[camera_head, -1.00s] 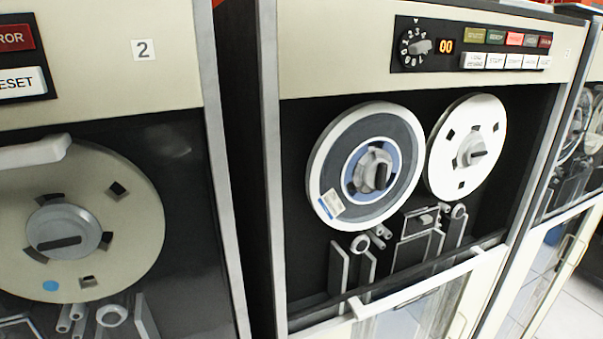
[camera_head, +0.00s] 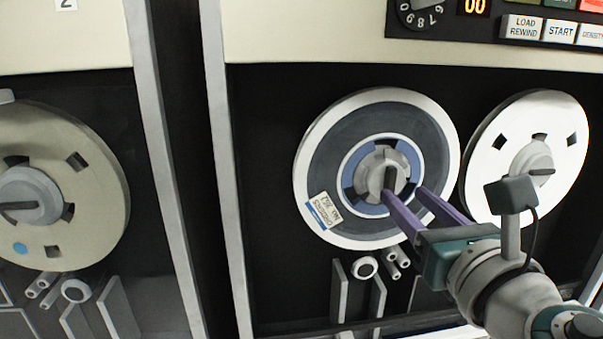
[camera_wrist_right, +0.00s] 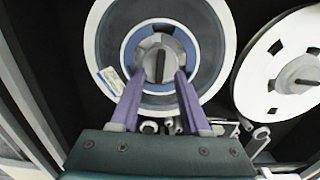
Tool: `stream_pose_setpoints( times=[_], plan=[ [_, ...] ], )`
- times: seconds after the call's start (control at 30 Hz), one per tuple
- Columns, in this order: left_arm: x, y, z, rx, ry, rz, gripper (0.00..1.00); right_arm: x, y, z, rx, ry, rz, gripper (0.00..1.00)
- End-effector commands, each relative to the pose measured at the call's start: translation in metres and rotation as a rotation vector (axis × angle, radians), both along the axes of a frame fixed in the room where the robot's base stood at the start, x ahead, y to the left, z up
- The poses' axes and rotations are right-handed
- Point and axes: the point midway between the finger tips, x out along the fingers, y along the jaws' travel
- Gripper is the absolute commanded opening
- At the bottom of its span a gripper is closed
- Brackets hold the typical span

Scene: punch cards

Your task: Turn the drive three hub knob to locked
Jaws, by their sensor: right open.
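The hub knob (camera_head: 390,178) is a dark bar grip on a grey hub at the centre of the dark reel with a blue ring (camera_head: 325,165). Its bar stands about upright; it also shows in the right wrist view (camera_wrist_right: 160,66). My right gripper (camera_head: 404,191) is open, with its two purple fingers pointing at the hub from the lower right. In the right wrist view the fingertips (camera_wrist_right: 161,76) lie on either side of the bar. I cannot tell whether they touch it. My left gripper is not in view.
A white reel (camera_head: 480,165) with its own hub knob (camera_head: 541,172) is mounted to the right. A control panel (camera_head: 470,20) with dial and buttons sits above. The neighbouring drive, labelled 2 (camera_head: 66,4), is at left. Rollers and guide plates (camera_head: 364,267) stick out below the reel.

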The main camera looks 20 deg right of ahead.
Motion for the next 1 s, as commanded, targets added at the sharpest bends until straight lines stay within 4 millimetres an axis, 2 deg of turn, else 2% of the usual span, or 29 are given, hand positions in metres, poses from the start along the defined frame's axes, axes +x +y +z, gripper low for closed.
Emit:
stream_pose_setpoints(
  times=[0.1, 0.3, 0.63, 1.0],
  plan=[
    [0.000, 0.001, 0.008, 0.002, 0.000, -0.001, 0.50, 0.019, -0.005, 0.003, 0.001, -0.001, -0.003, 0.46],
    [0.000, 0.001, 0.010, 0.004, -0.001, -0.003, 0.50, 0.037, -0.009, 0.000, 0.003, 0.000, -0.002, 0.46],
    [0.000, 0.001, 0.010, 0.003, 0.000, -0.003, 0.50, 0.040, -0.010, -0.001, 0.006, 0.002, -0.001, 0.46],
    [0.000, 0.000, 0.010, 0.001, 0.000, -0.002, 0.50, 0.040, -0.010, -0.001, 0.005, 0.001, -0.002, 0.06]
  ],
)
